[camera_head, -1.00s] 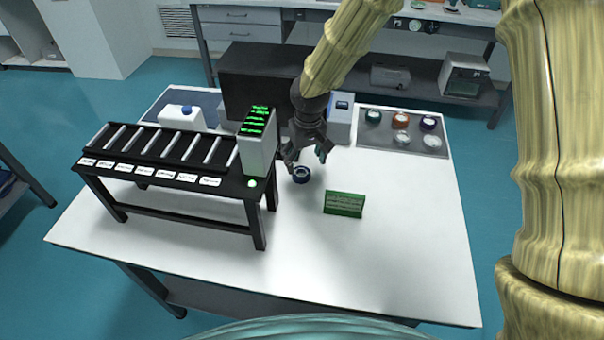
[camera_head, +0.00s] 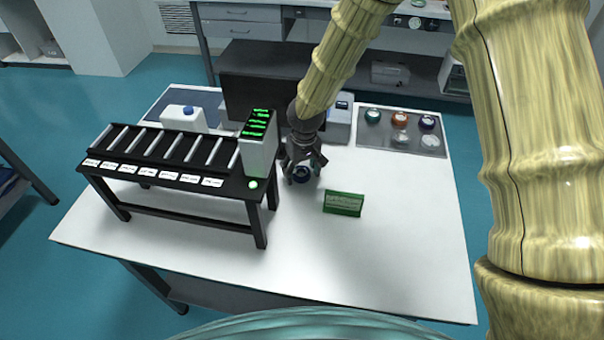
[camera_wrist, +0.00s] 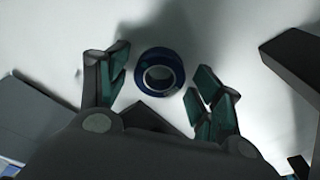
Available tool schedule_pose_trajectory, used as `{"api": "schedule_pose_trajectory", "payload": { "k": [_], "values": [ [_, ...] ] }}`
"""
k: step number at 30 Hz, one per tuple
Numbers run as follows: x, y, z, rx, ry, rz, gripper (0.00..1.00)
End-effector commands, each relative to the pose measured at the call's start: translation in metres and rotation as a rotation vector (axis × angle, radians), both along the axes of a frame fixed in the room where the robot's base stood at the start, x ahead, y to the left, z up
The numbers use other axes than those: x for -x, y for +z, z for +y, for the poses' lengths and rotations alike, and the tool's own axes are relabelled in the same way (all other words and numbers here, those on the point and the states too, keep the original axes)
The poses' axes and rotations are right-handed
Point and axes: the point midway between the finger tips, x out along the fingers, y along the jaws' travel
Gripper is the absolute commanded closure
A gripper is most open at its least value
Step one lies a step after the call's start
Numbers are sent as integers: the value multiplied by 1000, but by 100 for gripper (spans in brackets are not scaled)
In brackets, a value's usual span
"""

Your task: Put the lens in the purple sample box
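The lens (camera_head: 302,174), a small dark blue ring with a pale centre, lies flat on the white table. In the wrist view the lens (camera_wrist: 142,74) sits between my two fingers, with a visible gap on each side. My gripper (camera_head: 304,178) is open and pointed down over the lens; it also shows in the wrist view (camera_wrist: 160,88). A round purple-rimmed container (camera_head: 427,122), which appears to be the purple sample box, stands on the grey tray at the table's back right. Its inside is too small to make out.
The grey tray (camera_head: 376,142) also bears green (camera_head: 372,116), orange (camera_head: 399,118) and pale round containers. A black rack (camera_head: 150,178) with a white unit (camera_head: 257,158) stands close left of my gripper. The front table is clear.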

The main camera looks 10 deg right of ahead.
Motion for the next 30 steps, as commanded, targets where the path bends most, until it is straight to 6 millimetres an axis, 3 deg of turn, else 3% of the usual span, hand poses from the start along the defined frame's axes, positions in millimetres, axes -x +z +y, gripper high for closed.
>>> {"api": "schedule_pose_trajectory", "payload": {
  "k": [1,5,8,19,27,30],
  "values": [
    [0,0,0,0,0,0,50],
    [0,0,0,0,0,0,74],
    [0,0,0,0,0,0,81],
    [-1,6,0,-1,-1,-2,81],
    [-1,34,0,-1,-2,-3,81],
    [19,35,2,2,2,0,81]
  ]
}}
